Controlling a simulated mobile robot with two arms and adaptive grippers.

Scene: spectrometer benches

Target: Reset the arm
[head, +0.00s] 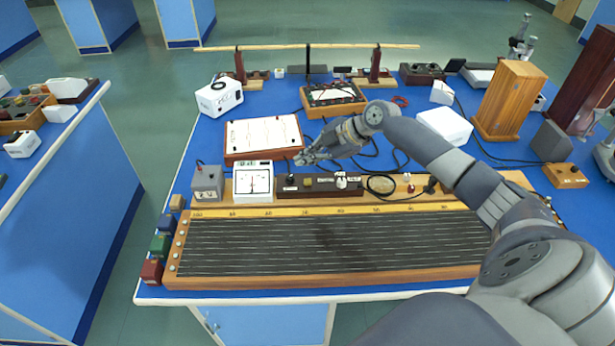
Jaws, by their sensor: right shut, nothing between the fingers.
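My right arm comes in from the lower right and reaches over the blue bench (160,225). Its gripper (303,159) is shut and empty. It hangs above the middle of the bench, over the back edge of a dark strip of small instruments (320,188) and just right of a white-topped board in a red-brown frame (262,135). I cannot tell the exact gap between the fingertips and the things under them. My left gripper is not in view.
A long wired board (330,245) fills the bench front. A meter (253,182) and grey box (207,183) stand left of the strip. A white box (219,97), wooden cabinet (510,98) and microscope (521,40) stand farther back. Cables lie near the gripper.

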